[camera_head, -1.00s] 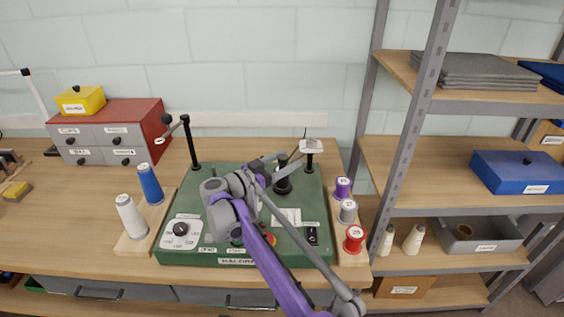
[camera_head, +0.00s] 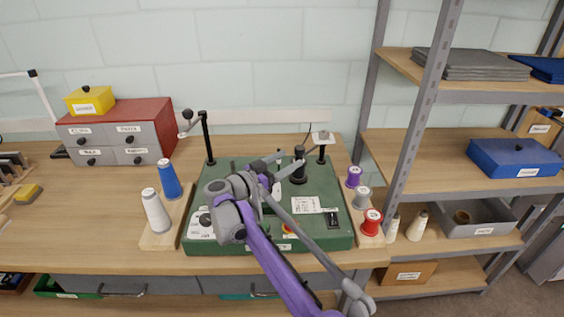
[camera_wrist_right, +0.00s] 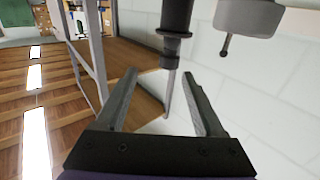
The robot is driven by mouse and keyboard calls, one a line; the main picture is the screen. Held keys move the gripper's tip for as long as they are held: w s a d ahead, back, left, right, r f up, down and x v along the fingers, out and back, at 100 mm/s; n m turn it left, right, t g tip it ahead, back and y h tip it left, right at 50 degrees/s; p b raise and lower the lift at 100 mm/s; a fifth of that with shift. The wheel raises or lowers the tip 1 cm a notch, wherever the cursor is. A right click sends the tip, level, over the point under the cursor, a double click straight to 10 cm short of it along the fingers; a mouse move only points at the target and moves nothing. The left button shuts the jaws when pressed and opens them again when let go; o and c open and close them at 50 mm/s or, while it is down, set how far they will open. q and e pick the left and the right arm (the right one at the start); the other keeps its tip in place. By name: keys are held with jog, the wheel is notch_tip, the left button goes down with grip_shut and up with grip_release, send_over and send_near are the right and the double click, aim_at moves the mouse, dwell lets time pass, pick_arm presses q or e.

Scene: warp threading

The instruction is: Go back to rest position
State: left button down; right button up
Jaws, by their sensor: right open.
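My right gripper (camera_head: 271,167) reaches in from the lower right in the head view, over the green machine (camera_head: 327,205). In the right wrist view my right gripper (camera_wrist_right: 163,93) is open, with nothing between its fingers. A black post (camera_wrist_right: 175,18) stands beyond the fingertips there. In the head view a black post (camera_head: 299,168) stands on the machine close to the gripper. My left gripper is not in view.
White (camera_head: 156,212) and blue (camera_head: 170,180) spools stand left of the machine. Purple (camera_head: 354,177), grey (camera_head: 362,198) and red (camera_head: 371,222) spools stand right of it. A red drawer cabinet (camera_head: 147,116) is back left. A metal shelf (camera_head: 410,140) rises at the right.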

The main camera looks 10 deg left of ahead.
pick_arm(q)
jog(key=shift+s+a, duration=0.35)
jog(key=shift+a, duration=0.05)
pick_arm(e)
jog(key=shift+s+a, duration=0.15)
jog(key=shift+s, duration=0.1)
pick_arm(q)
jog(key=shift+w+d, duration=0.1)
pick_arm(e)
jog(key=shift+w, duration=0.1)
